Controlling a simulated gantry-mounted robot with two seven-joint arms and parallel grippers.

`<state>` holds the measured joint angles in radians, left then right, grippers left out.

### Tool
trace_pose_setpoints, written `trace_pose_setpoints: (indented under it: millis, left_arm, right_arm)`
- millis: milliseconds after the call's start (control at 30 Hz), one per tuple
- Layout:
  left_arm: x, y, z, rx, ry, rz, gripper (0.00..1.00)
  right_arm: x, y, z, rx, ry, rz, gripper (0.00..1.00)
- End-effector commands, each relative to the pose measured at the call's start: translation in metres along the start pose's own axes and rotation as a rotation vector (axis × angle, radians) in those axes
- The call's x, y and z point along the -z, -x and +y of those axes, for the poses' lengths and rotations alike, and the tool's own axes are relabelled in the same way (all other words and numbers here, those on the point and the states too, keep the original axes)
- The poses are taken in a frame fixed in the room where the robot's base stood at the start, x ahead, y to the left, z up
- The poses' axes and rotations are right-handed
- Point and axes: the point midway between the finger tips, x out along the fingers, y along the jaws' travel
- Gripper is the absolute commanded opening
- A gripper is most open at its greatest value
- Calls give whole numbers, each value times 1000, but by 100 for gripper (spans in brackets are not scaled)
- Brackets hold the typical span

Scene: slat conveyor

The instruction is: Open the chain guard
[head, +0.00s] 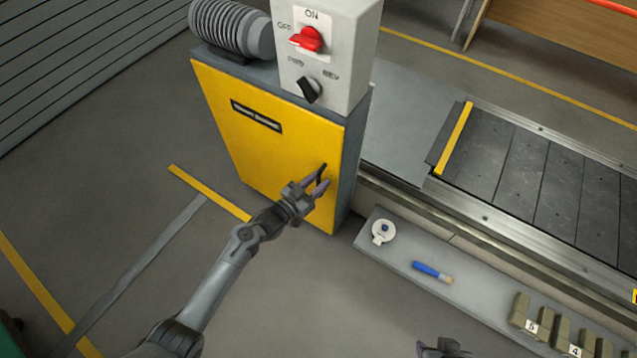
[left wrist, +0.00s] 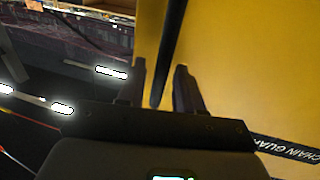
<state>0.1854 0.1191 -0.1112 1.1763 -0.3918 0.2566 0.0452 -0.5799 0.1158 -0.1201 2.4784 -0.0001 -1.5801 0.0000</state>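The chain guard (head: 250,125) is a yellow door panel on the front of the grey drive cabinet. It looks closed in the head view and fills the right of the left wrist view (left wrist: 250,70). Its dark bar handle (head: 322,171) is near the panel's right edge. My left gripper (head: 321,182) is open at the handle. In the left wrist view the handle (left wrist: 170,45) runs between the two fingers (left wrist: 160,85), with gaps beside it. My right gripper (head: 442,347) shows only partly at the bottom edge of the head view.
A grey control box (head: 335,45) with a red switch (head: 306,40) and black selector (head: 309,90) stands on top, beside a ribbed motor (head: 230,28). A shelf (head: 400,265) below the conveyor (head: 545,180) holds a tape roll, blue tool and blocks. Floor before the guard is clear.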

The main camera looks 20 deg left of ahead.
Motion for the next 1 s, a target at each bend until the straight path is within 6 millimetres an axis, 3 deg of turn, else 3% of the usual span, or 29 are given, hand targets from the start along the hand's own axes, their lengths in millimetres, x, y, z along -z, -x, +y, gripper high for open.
trace_pose_setpoints:
  millis: [400, 633, 1000]
  left_arm:
    - [0, -6, 0, 0, 0, 0, 36]
    - [0, -6, 0, 0, 0, 0, 0]
    - [1, -4, 0, -4, -1, 0, 0]
  right_arm:
    - [0, -2, 0, 0, -1, 1, 43]
    - [-1, -2, 1, -3, 4, 1, 43]
    - [-1, -1, 2, -6, 8, 0, 43]
